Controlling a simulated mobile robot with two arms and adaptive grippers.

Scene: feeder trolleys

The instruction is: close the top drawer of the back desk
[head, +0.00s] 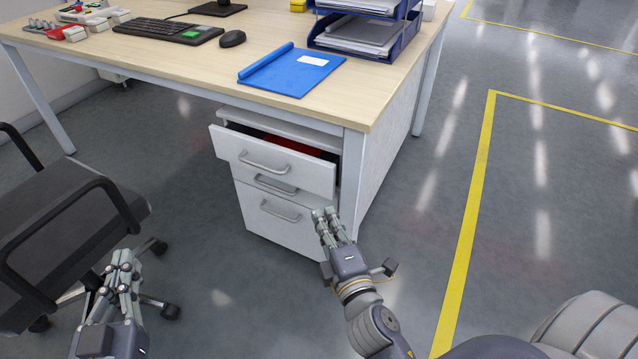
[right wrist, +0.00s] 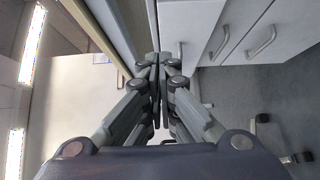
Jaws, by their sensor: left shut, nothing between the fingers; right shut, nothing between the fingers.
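The back desk (head: 190,59) has a white drawer unit under its right end. Its top drawer (head: 306,174) is pulled partly out, and something red shows inside. The two lower drawers look shut. My right gripper (head: 324,213) is shut and empty, in front of the right side of the drawer unit, just below the top drawer's right front corner in the head view. In the right wrist view the shut fingers (right wrist: 160,62) point toward the drawer fronts; I cannot tell whether they touch. My left gripper (head: 125,258) is shut and empty near the chair.
A black office chair (head: 68,215) stands at the left. The desktop holds a blue folder (head: 291,71), a mouse (head: 232,38), a keyboard (head: 168,31) and blue paper trays (head: 362,34). Open floor with a yellow line (head: 470,215) lies at the right.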

